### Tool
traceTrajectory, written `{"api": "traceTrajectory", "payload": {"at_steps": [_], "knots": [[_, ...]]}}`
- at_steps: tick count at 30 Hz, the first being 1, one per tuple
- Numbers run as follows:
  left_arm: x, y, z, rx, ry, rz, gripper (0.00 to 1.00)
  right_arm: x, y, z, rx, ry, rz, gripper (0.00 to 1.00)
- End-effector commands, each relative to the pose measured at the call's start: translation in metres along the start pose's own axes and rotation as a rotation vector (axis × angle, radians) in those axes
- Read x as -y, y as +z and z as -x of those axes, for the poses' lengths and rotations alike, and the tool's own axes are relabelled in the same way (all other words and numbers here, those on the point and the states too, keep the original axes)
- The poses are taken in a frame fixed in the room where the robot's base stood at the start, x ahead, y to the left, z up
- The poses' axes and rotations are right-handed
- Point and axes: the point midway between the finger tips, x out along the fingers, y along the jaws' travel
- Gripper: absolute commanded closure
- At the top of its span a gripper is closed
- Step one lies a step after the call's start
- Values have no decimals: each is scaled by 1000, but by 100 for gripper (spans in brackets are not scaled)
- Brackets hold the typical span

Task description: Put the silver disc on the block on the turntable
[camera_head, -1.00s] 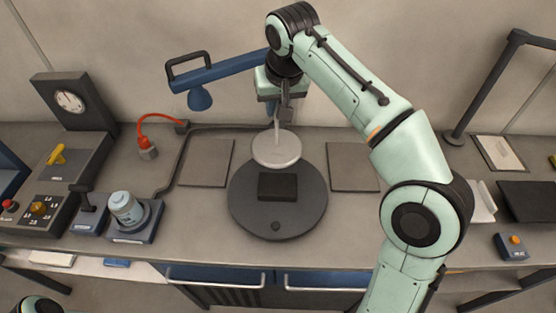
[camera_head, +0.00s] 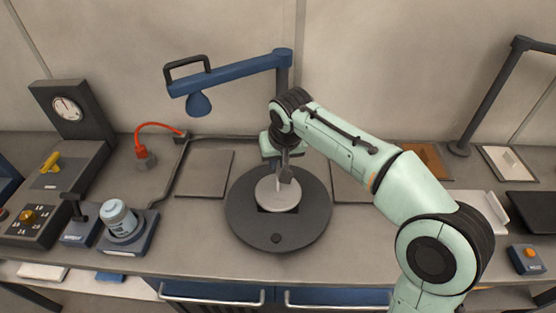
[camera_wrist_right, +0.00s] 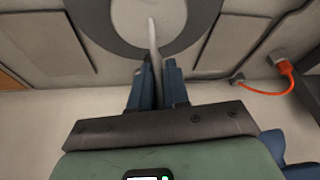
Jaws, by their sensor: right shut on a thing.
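The silver disc (camera_head: 278,195) is a pale round plate with a thin upright stem. It is over the middle of the dark round turntable (camera_head: 244,220). The dark block (camera_head: 263,210) is almost wholly hidden under the disc, with only a bit of its edge showing. I cannot tell whether disc and block touch. My right gripper (camera_head: 285,172) is shut on the disc's stem above the plate. In the right wrist view, the gripper (camera_wrist_right: 156,72) holds the stem, with the disc (camera_wrist_right: 175,18) and the turntable's rim (camera_wrist_right: 82,18) beyond. My left gripper is not in view.
A blue lamp arm (camera_head: 235,72) overhangs behind the turntable. Flat grey plates (camera_head: 204,173) lie on both sides. A jar (camera_head: 118,216) on a stand, a gauge box (camera_head: 72,115) and a red cable (camera_head: 152,126) are at left. A button box (camera_head: 524,260) is at right.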

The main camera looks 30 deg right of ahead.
Motion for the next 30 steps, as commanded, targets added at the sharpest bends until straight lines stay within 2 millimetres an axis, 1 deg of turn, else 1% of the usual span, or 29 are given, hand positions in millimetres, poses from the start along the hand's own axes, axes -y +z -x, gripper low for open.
{"api": "traceTrajectory", "payload": {"at_steps": [4,8,9,10,11,19,22,26,30], "knots": [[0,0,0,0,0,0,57,0,-1,1,-2,0,0,100],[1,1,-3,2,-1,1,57,0,1,-3,-1,0,0,100],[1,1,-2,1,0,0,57,0,1,-3,0,0,0,72],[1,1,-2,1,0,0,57,0,1,-2,0,0,0,62],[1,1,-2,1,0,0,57,0,1,-2,0,0,0,59],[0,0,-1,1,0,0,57,0,0,-2,0,0,0,59],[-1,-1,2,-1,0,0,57,0,-2,5,-2,-1,0,59],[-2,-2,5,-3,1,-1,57,1,-2,25,-5,-2,0,59],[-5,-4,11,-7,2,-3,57,0,-2,56,-6,-2,-1,59]]}}
